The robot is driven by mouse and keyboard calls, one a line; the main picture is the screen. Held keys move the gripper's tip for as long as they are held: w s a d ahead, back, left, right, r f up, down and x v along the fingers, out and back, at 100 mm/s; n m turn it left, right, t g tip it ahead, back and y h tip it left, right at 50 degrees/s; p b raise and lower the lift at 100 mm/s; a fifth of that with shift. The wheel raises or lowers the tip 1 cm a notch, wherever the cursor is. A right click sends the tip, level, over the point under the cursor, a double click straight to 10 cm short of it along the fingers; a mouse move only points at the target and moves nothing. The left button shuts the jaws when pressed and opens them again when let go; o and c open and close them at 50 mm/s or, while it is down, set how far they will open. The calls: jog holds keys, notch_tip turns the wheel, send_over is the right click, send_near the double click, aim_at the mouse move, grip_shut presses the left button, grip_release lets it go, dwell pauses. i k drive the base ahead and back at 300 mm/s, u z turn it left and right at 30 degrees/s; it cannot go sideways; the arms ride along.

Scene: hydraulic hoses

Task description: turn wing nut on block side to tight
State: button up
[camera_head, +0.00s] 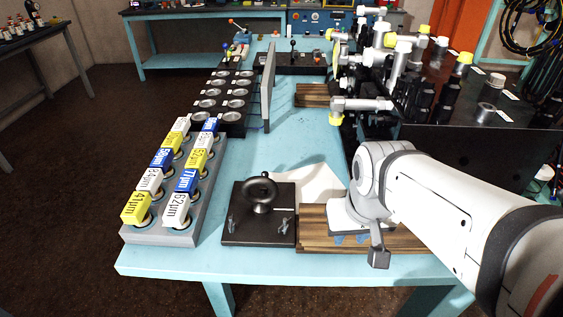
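A black square block (237,237) with a round dark knob (262,193) on top sits near the front edge of the light blue table. Small grey metal pieces, perhaps wing nuts, show on it: one at its left (232,224) and one at its right (281,226). Whether either is tight cannot be seen. My white arm comes in from the right. Its end, with my gripper (378,248), is low over the striped wooden boards (318,236), right of the black block and apart from it. Small blue bits (350,239) show under the wrist; I cannot tell what they are. The finger opening is not clear.
A grey rack (190,235) of yellow, white and blue labelled blocks stands left. A white sheet (312,182) lies behind the boards. Valves and hose fittings (400,60) crowd the back right above a dark cabinet (470,150). The table (245,150) is bare in the middle.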

aim_at(285, 225)
jog(key=k, duration=1)
jog(key=u, duration=0.3)
jog(key=i, duration=1)
